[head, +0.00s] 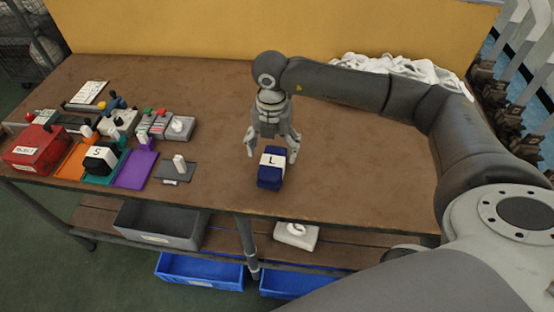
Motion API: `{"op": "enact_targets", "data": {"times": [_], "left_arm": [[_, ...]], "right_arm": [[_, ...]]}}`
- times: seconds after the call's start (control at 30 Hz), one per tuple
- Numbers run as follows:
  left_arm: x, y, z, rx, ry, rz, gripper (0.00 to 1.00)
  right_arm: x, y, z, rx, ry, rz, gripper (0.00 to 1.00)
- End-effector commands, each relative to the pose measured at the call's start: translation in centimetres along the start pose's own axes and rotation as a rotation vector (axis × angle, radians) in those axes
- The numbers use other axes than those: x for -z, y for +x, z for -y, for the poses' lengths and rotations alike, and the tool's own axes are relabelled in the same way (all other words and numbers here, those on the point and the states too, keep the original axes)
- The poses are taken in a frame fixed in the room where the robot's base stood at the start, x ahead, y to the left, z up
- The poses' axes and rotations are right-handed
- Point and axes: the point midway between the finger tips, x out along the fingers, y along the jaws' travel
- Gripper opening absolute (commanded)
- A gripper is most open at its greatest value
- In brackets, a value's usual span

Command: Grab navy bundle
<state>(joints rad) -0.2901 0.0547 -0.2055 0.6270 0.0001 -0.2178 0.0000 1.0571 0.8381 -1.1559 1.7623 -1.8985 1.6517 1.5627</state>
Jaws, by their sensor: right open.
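The navy bundle (269,180) sits on the brown table near its front edge, with a white band marked "L" around it. My right gripper (271,150) points down at the bundle's far end, with its fingers spread to the left and right. The fingers are open, and I cannot tell whether they touch the bundle. The far end of the bundle is partly hidden under the gripper. My left gripper is not in view.
A black bundle marked "S" (100,157) lies on a teal mat at the left, near a red box (35,148) and a purple mat (135,170). White cloth (400,68) is piled at the back right. The table (340,185) right of the navy bundle is clear.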

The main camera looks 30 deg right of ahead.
Motion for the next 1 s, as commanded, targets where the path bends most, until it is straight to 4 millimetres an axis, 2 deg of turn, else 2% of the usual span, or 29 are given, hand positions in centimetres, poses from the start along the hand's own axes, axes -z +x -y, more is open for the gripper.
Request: {"op": "enact_targets", "data": {"times": [0.1, 0.27, 0.37, 0.63, 0.93, 1.0], "left_arm": [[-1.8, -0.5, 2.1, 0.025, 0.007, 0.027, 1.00], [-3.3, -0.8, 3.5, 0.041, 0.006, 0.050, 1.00], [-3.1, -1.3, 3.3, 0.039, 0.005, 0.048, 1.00], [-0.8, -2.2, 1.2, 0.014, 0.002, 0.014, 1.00], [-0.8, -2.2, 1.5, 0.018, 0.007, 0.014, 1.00], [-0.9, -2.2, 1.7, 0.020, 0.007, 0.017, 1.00]], "right_arm": [[0.1, 1.8, 0.0, 0.002, 0.000, -0.003, 0.80], [0.0, 3.0, 0.0, 0.000, 0.000, -0.001, 0.80], [-0.2, 3.9, 0.0, 0.002, 0.001, -0.003, 0.80], [-0.6, 7.7, -0.1, -0.001, -0.001, -0.003, 0.80], [-0.6, 8.3, -0.1, -0.002, -0.002, -0.001, 0.80], [-0.6, 8.3, -0.2, -0.002, -0.002, -0.001, 0.71]]}}
